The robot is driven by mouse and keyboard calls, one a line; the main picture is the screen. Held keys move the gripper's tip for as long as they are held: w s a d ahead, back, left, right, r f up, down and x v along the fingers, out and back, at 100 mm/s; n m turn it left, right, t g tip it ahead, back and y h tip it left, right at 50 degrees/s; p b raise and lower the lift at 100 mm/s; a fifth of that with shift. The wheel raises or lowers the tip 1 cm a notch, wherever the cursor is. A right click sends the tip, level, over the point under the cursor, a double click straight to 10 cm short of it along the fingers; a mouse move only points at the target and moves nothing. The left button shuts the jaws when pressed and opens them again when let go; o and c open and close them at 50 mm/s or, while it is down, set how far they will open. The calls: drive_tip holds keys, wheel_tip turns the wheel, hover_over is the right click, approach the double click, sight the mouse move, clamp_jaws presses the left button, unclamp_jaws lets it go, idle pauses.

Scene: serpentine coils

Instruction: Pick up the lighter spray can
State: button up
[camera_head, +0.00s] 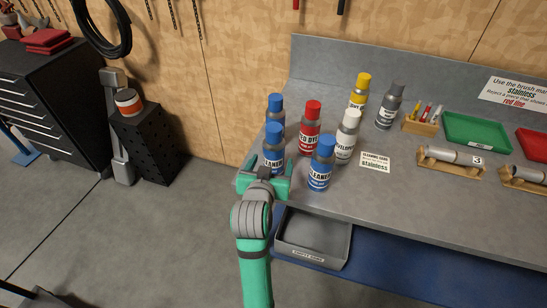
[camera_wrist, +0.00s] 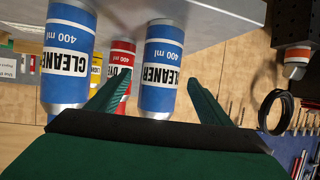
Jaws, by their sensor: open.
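Three blue-capped CLEANER spray cans stand upright at the bench's left end: a back one (camera_head: 276,112), a near-left one (camera_head: 273,148) and a near-right one (camera_head: 321,165). They look alike, and their weight cannot be seen. My gripper (camera_head: 266,167) is open and empty at the bench's left front edge, just in front of the near-left can. In the wrist view, one CLEANER can (camera_wrist: 160,65) shows between the spread fingers (camera_wrist: 160,80), beyond them. Another CLEANER can (camera_wrist: 68,60) is left of the fingers. The near-left can's lower part is hidden by my gripper in the head view.
Red (camera_head: 310,128), white-capped (camera_head: 347,136), yellow-capped (camera_head: 359,92) and grey-capped (camera_head: 390,106) cans stand close by. A sign card (camera_head: 375,161), a wooden holder with a metal cylinder (camera_head: 450,160) and a green tray (camera_head: 476,132) lie right. A grey bin (camera_head: 313,238) is below the bench edge.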

drive_tip(key=shift+x, duration=2.6)
drive_tip(key=shift+f, duration=0.1)
drive_tip(key=c, duration=1.3)
